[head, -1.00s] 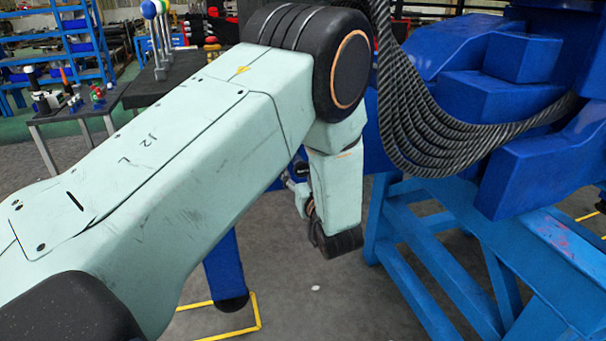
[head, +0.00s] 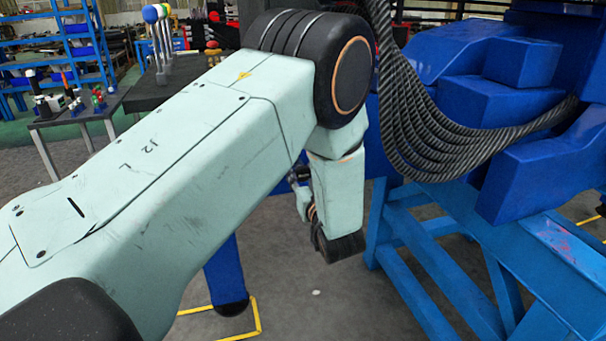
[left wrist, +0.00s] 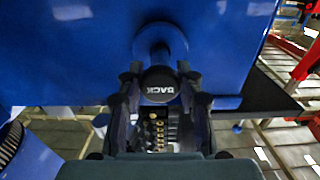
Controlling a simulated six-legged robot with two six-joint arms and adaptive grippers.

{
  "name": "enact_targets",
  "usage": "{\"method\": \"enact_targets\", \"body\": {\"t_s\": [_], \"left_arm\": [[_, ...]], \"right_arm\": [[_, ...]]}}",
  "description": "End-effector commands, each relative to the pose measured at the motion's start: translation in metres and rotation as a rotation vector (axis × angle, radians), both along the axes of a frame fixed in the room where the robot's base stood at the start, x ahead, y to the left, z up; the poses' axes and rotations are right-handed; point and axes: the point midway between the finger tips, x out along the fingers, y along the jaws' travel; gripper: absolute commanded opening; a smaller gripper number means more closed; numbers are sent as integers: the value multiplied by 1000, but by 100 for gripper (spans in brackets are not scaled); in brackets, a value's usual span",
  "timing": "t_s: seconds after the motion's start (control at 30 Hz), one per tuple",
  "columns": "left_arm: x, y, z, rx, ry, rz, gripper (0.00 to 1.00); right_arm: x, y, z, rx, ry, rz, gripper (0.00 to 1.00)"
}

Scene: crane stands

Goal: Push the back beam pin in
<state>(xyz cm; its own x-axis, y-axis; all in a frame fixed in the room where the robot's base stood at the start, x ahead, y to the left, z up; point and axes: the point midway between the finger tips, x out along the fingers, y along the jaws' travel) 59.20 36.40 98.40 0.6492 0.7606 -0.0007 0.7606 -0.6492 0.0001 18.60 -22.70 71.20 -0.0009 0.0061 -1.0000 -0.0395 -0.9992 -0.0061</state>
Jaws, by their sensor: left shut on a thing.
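The back beam pin (left wrist: 160,84) shows in the left wrist view as a dark round head with the upside-down word BACK on it. It stands in front of a round blue collar (left wrist: 158,38) on the blue beam (left wrist: 70,50). My left gripper (left wrist: 160,76) is shut on the pin head, with one dark finger on each side. How deep the pin sits cannot be told. In the head view my left arm hides the pin and most of the gripper. My right gripper is in neither view.
A light-blue stand (head: 420,235) carries the blue machine (head: 510,95) at the right. Thick black cables (head: 440,145) hang close to my left arm. Tables with small parts stand at the back left. Yellow lines (head: 258,312) mark the grey floor.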

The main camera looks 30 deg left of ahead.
Motion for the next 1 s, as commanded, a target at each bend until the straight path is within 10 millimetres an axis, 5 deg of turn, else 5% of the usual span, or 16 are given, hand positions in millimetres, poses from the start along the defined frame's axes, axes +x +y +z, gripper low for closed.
{"method": "enact_targets", "body": {"t_s": [0.33,0.7,1.0], "left_arm": [[0,1,-1,-1,2,1,0],[31,36,-1,-3,-2,1,0],[32,37,0,-1,1,-1,0]], "right_arm": [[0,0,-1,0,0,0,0],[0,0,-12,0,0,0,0],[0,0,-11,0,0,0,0]]}}
